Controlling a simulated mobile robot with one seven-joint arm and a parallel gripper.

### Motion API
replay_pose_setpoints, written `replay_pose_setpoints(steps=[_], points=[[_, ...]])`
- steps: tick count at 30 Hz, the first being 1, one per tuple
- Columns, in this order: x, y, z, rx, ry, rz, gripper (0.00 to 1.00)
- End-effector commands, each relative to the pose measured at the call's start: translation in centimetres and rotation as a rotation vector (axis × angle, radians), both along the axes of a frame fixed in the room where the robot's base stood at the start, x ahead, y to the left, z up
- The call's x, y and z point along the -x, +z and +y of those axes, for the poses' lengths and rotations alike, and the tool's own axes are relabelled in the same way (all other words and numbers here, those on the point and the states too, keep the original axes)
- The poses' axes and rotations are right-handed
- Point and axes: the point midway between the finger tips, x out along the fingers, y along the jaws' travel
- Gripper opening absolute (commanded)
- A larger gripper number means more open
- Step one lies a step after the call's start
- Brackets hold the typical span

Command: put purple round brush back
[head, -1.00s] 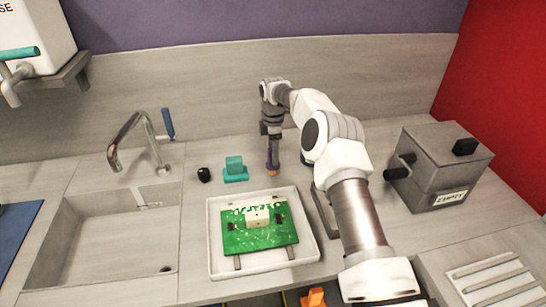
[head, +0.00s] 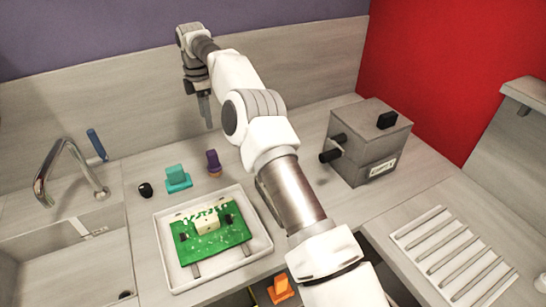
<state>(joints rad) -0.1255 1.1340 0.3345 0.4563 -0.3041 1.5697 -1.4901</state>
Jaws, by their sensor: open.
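The purple round brush (head: 213,161) stands upright on the counter behind the white tray, with its tan bristle end down. It is to the right of a teal block-shaped brush (head: 177,179). My gripper (head: 207,122) is above and behind the purple brush, apart from it, pointing down. Its fingers look narrow from this angle and nothing shows between them.
A white tray (head: 262,245) holds a green circuit board (head: 212,240). A small black object (head: 145,190) stands left of the teal brush. A grey box machine (head: 368,140) is at right, near a slatted rack (head: 455,255). A sink with a faucet (head: 70,165) is at left.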

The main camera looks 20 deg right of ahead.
Motion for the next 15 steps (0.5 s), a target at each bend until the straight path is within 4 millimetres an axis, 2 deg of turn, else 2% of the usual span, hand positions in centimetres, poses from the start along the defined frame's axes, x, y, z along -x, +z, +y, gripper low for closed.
replay_pose_setpoints(steps=[7, 15], points=[[2.2, 7.1, -0.3, 0.011, -0.139, -0.074, 0.69], [7.8, 14.7, -2.1, 0.006, -0.39, -0.168, 0.69]])
